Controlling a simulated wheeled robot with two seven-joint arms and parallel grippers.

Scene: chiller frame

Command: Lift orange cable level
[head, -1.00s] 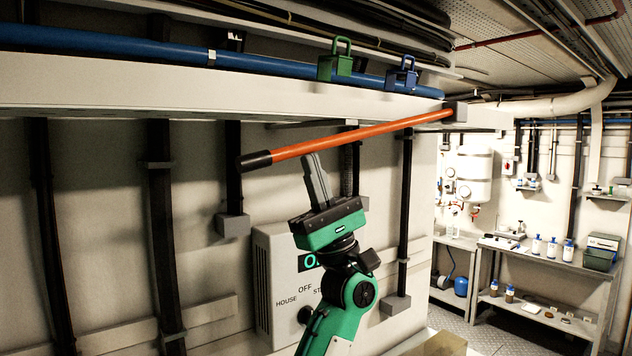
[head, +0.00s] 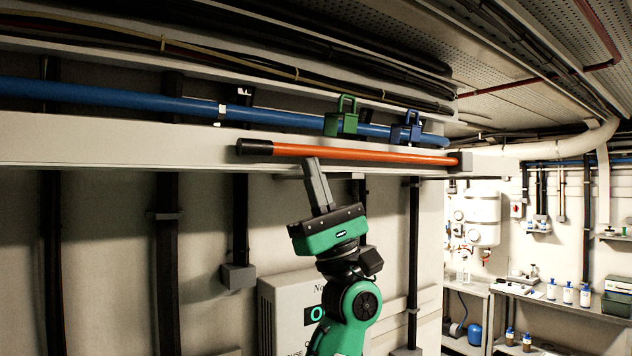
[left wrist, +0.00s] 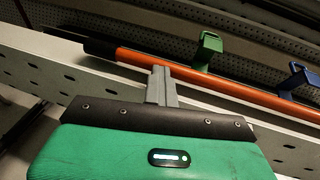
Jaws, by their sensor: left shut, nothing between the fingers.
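The orange cable (head: 350,154) is a straight rod with a black end (head: 254,147) at the left. Its right end meets a grey block (head: 472,161). It lies across the front of the white beam, the black end slightly higher than the right end. My left gripper (head: 313,163) is shut and empty, pointing up, with its fingertips just under or touching the cable, left of its middle. In the left wrist view the shut fingers (left wrist: 158,72) reach the lower edge of the orange cable (left wrist: 200,83); contact is hard to tell. My right gripper is not in view.
A wall box (head: 285,300) stands below. Shelves with bottles are far right.

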